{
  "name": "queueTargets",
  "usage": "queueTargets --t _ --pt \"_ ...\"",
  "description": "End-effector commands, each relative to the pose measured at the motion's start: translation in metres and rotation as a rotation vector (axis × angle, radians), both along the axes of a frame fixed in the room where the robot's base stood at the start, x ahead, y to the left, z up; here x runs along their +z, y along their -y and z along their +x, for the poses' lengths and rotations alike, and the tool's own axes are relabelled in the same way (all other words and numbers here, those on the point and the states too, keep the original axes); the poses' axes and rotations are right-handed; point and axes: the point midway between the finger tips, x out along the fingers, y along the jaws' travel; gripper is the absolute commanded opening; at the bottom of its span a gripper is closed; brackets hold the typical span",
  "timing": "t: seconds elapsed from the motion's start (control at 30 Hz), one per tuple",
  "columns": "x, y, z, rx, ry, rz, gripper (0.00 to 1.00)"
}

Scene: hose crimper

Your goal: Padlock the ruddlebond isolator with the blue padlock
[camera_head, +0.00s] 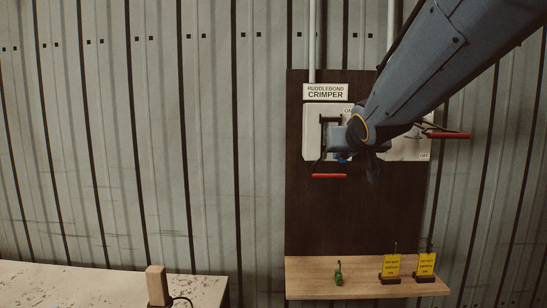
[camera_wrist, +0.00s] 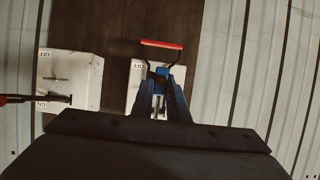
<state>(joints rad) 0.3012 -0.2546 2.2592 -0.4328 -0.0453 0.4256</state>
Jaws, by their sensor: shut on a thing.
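The ruddlebond isolator is a pale box (camera_head: 313,125) on a dark board, under the sign "RUDDLEBOND CRIMPER" (camera_head: 325,92). Its red-gripped handle (camera_head: 327,176) is down; in the wrist view the red grip (camera_wrist: 162,44) lies beyond my fingertips, on the OFF-label side. My gripper (camera_head: 352,156) is in front of this box, shut on the blue padlock (camera_wrist: 159,87). Only a small blue bit of the padlock (camera_head: 342,157) shows in the head view. The shackle, and whether it passes through the isolator, cannot be made out.
A second isolator (camera_head: 400,150) stands at right, its red handle (camera_head: 448,135) sticking out sideways. A wooden shelf (camera_head: 320,290) below holds a green padlock (camera_head: 338,274) and two yellow tags (camera_head: 391,266). A worktable (camera_head: 90,285) with a wooden block (camera_head: 157,285) is at lower left.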

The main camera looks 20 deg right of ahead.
Motion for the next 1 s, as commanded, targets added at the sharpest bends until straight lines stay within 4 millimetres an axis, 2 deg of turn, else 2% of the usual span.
queueTargets --t 1.0 --pt "0.000 0.020 0.071 0.001 0.000 0.001 0.00"
